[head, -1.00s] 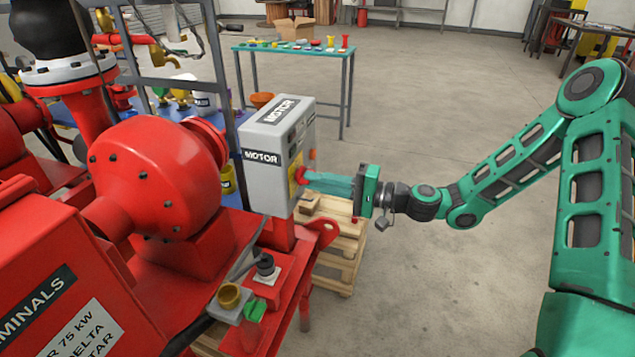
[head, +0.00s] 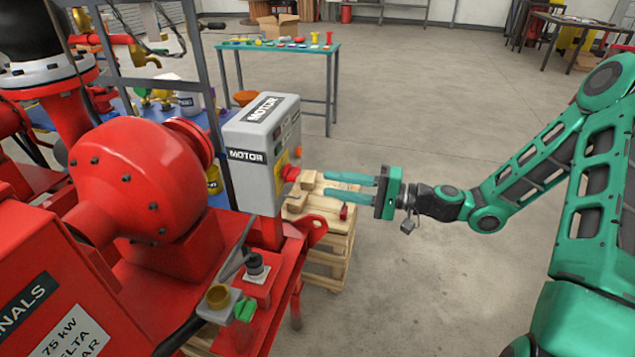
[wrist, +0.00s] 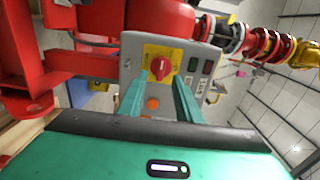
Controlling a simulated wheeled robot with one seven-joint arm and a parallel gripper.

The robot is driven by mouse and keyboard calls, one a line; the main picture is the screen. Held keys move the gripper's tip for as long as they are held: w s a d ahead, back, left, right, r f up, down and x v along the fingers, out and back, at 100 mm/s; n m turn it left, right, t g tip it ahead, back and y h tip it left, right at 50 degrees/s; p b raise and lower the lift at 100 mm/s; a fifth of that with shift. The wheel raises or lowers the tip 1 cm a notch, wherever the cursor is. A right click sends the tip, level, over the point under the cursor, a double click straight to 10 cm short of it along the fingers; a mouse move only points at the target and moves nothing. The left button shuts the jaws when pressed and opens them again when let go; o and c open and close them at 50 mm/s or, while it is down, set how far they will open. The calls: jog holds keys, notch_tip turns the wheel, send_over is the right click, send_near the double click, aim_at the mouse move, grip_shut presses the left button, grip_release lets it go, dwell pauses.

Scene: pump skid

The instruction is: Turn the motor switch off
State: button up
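The motor switch is a red rotary knob (wrist: 163,65) on a yellow plate (wrist: 152,53) on the face of a grey box (head: 255,180) labelled MOTOR. The knob also shows in the head view (head: 290,173), at the box's right side. My gripper (head: 326,184) is open and empty, right of the knob, with a clear gap between fingertips and knob. In the wrist view my fingers (wrist: 161,80) appear spread on either side of the knob's lower part. Which position the knob points to is too small to read.
An orange button (wrist: 152,103) and dark rectangular panel elements (wrist: 207,68) share the box face. The red pump (head: 135,180) stands left of the box. A wooden pallet stack (head: 335,245) lies below my gripper. Open floor (head: 430,110) extends behind and right.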

jog(key=shift+v, duration=1.4)
jog(key=s+d+f+n+g+h, duration=0.3)
jog(key=s+d+f+g+h, duration=0.3)
jog(key=s+d+f+h, duration=0.35)
jog(key=s+d+r+m+h, duration=0.2)
jog(key=s+d+r+h, duration=0.1)
jog(key=s+d+r, duration=0.4)
jog(key=s+d+r+m+h, duration=0.3)
jog(key=s+d+r, duration=0.3)
jog(key=s+d, duration=0.6)
jog(key=s+h, duration=0.1)
jog(key=s, duration=0.1)
jog(key=shift+s+r+m, duration=0.3)
jog(key=shift+s+r, duration=0.05)
jog(key=shift+d, duration=0.1)
